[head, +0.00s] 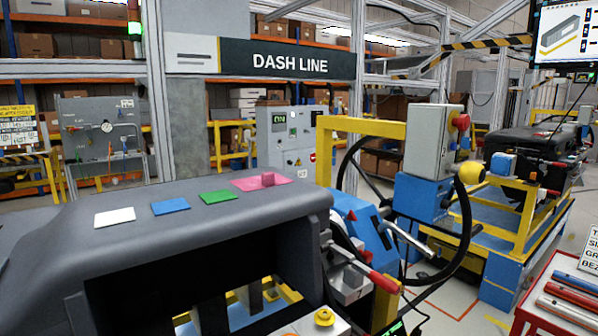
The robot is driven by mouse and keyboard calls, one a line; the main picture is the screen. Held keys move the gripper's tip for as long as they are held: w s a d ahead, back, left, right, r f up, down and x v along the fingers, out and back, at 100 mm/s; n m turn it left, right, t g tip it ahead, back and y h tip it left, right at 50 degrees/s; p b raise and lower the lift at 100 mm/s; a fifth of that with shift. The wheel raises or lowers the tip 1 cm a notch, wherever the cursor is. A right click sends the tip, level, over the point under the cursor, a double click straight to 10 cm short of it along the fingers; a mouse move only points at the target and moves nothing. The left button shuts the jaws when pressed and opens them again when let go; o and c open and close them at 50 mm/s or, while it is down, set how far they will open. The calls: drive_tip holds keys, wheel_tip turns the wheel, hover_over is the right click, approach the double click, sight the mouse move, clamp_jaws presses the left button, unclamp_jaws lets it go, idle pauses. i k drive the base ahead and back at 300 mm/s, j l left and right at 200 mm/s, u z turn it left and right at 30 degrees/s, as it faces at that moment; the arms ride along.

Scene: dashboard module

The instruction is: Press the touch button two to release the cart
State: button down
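No button marked "two" can be read in the head view. A round yellow button (324,317) sits on a pale box at the bottom edge, in front of the dashboard. A grey control box (426,141) on a yellow and blue stand at the right carries a red knob (461,121) on its side. The cart is not clearly identifiable; a blue and yellow wheeled-looking frame (498,262) stands behind at the right, bearing a dark dashboard (528,145). My gripper is not in view.
A large grey dashboard (150,245) fills the lower left, with white, blue, green and pink pads on top. A red-handled clamp (378,280) is at its right end. A red tray (553,300) with bars stands at the lower right. Some bare floor (452,297) shows between.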

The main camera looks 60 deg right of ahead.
sight(470, 173)
drive_tip(key=k+l+z, duration=0.1)
drive_tip(key=z, duration=1.55)
drive_tip(key=k+l, duration=0.05)
drive_tip(key=l, duration=0.05)
